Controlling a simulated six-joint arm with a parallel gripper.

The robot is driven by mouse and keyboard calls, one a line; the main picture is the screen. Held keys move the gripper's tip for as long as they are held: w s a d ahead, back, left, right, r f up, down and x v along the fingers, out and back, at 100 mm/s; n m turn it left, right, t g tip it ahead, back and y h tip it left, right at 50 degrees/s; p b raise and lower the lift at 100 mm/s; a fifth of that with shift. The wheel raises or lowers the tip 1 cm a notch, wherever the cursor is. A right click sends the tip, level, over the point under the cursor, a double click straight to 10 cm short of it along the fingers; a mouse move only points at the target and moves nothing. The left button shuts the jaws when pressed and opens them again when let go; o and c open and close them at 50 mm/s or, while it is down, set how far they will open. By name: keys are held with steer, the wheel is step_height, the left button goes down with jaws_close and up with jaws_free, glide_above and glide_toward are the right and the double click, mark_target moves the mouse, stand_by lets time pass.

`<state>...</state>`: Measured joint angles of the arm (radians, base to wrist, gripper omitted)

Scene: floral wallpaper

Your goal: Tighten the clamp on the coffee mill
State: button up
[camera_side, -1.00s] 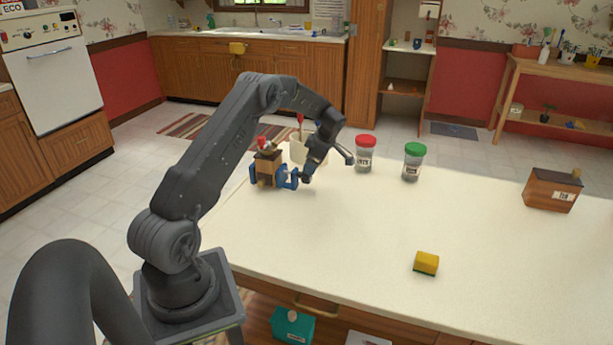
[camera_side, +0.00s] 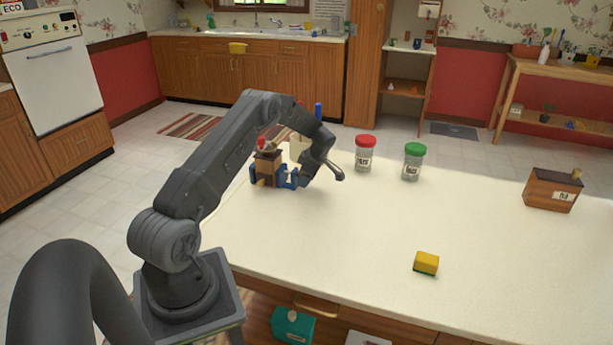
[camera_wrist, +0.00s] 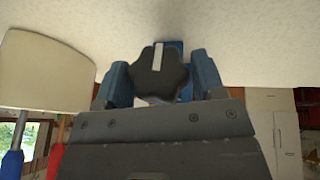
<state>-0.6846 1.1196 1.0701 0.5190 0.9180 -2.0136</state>
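The coffee mill (camera_side: 268,165), a brown wooden box with a red top part, stands upright at the table's far left edge. Its blue clamp (camera_side: 287,178) is low on the mill, partly hidden by my wrist. In the wrist view the clamp's black lobed knob (camera_wrist: 160,78) fills the space between my fingers, its white stripe roughly vertical. Blue clamp metal shows behind it. My gripper (camera_wrist: 162,80) has one blue-grey finger along each side of the knob, seemingly touching it. In the side view my gripper (camera_side: 298,177) is beside the clamp; its fingertips are hard to make out.
A cream crock (camera_side: 297,148) of utensils stands close behind my wrist; it looms large in the wrist view (camera_wrist: 45,70). A red-lidded jar (camera_side: 365,155) and a green-lidded jar (camera_side: 413,163) stand to the right. A sponge (camera_side: 426,263) and wooden box (camera_side: 552,190) are farther off.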

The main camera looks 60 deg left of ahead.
steer(key=c, duration=0.6)
steer(key=shift+w+a+f+m+g+h, duration=0.1)
steer(key=shift+m+g+h, duration=0.05)
steer(key=shift+g+h, duration=0.4)
steer(key=shift+a+m+g+h, duration=0.1)
steer(key=shift+m+g+h, duration=0.05)
steer(key=shift+g+h, duration=0.7)
steer(key=shift+h, duration=0.1)
steer(key=shift+d, duration=0.1)
steer(key=o, duration=0.9)
steer(key=shift+o, duration=0.2)
steer(key=shift+w+r, duration=0.15)
steer(key=shift+r, duration=0.25)
steer(key=r, duration=0.6)
steer(key=w+r, duration=0.1)
steer(key=r, duration=0.2)
steer(key=shift+d, duration=0.2)
